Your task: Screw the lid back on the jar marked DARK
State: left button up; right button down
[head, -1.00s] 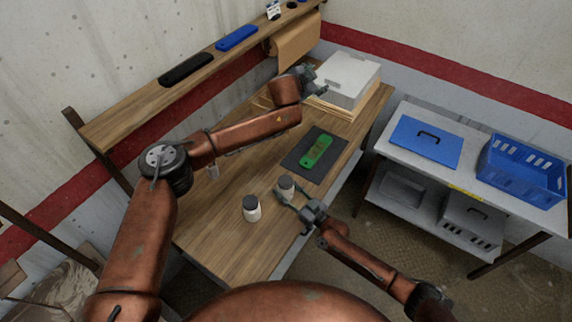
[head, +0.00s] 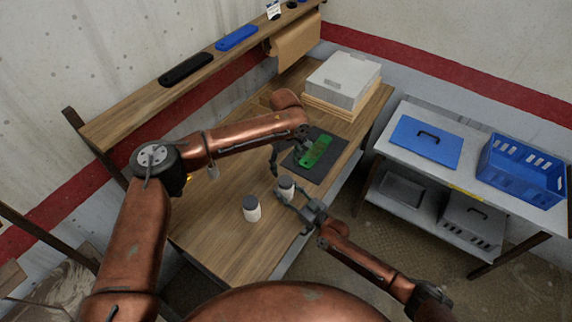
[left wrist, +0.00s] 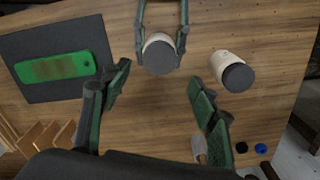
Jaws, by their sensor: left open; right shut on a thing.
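A white jar with a dark grey lid (head: 286,182) stands on the bench, between the fingers of my right gripper (head: 288,194); it also shows at the top of the left wrist view (left wrist: 159,56). The right gripper is shut on this jar. A second white jar with a dark grey top (head: 251,209) stands nearer and apart from it; it is also in the left wrist view (left wrist: 232,70). I cannot read a label on either jar. My left gripper (left wrist: 160,85) is open and empty, above the bench near the held jar.
A dark mat (head: 293,162) with a green case (head: 318,152) lies beyond the jars. A grey box (head: 342,78) stands on boards at the far end. Small black (left wrist: 240,147) and blue (left wrist: 261,148) discs show in the left wrist view.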

aim_at(286, 180)
pick_arm(q)
jog(key=shift+f, duration=0.15)
jog(key=shift+f, duration=3.85)
